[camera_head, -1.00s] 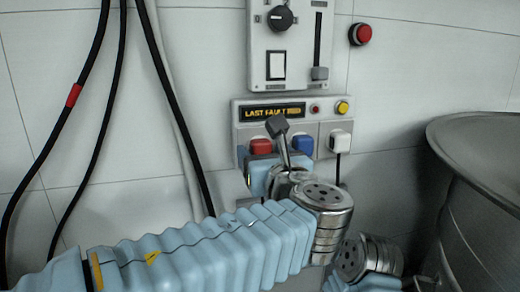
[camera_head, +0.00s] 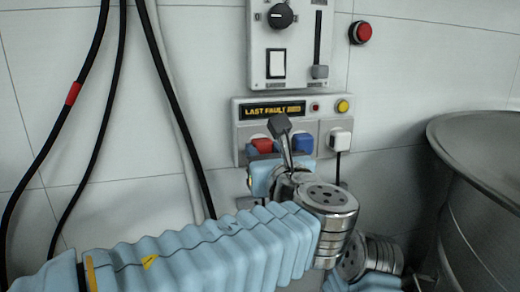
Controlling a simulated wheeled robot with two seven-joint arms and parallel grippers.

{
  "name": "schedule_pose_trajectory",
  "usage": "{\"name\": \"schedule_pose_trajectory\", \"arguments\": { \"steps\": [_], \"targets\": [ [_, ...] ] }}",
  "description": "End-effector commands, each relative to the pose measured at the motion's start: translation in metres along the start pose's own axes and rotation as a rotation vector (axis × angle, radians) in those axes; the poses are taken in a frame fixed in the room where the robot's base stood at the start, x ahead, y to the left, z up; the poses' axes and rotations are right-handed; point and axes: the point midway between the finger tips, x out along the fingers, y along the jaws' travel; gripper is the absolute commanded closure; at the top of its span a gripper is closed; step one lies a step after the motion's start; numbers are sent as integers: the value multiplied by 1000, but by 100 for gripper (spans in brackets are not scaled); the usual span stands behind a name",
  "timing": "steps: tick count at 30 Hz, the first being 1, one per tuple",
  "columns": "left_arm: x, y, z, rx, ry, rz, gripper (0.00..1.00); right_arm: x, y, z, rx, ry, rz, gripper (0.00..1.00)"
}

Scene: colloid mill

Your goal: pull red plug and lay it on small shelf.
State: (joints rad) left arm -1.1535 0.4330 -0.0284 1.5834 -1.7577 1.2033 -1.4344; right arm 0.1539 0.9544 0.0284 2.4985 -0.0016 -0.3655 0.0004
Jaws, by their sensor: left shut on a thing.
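The red plug (camera_head: 262,145) is at the left end of the socket row under the "LAST FAULT" panel (camera_head: 273,111). My left gripper (camera_head: 264,152) is shut on the red plug, its fingers at the plug's sides. My wrist hides the lower part of the plug, so I cannot tell whether it is still seated. My right gripper is not in view; only part of my right arm shows at the bottom. I cannot make out the small shelf clearly.
A blue plug (camera_head: 303,142) and a white plug (camera_head: 340,139) with a black cable sit to the right. A switch panel (camera_head: 290,45) and a red button (camera_head: 360,33) are above. Black cables hang at left. A large metal vessel (camera_head: 480,190) stands at right.

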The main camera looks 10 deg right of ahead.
Motion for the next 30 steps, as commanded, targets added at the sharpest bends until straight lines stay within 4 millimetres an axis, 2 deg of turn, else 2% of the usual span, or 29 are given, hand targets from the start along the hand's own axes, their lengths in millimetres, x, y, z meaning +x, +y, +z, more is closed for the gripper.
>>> {"name": "schedule_pose_trajectory", "arguments": {
  "steps": [30],
  "targets": [
    [-42,0,0,0,0,-2,100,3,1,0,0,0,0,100]
  ]
}}
